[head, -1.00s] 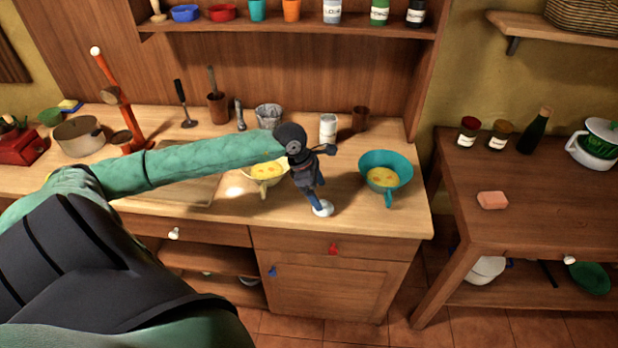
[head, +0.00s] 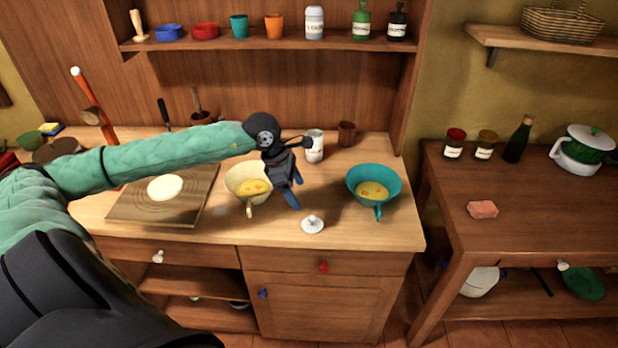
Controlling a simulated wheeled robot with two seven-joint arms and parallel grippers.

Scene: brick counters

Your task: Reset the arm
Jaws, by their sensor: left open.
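My left arm, in green sleeve, comes in from the left across the counter in the head view. My left gripper (head: 291,190) is open and empty, pointing down between two bowls. A cream bowl (head: 238,199) with yellow contents is just left of it. A teal bowl (head: 377,202) with yellow contents and a handle stands to its right. A small white lid-like piece with a knob (head: 312,225) lies on the counter, just below and right of the gripper and apart from it. My right gripper is not in view.
A wooden board (head: 136,208) with a white round piece (head: 165,187) lies left on the counter (head: 352,234). A white can (head: 314,148) and a brown cup (head: 346,133) stand behind the gripper. A shelf of cups and bottles is above. A side table (head: 525,195) stands right.

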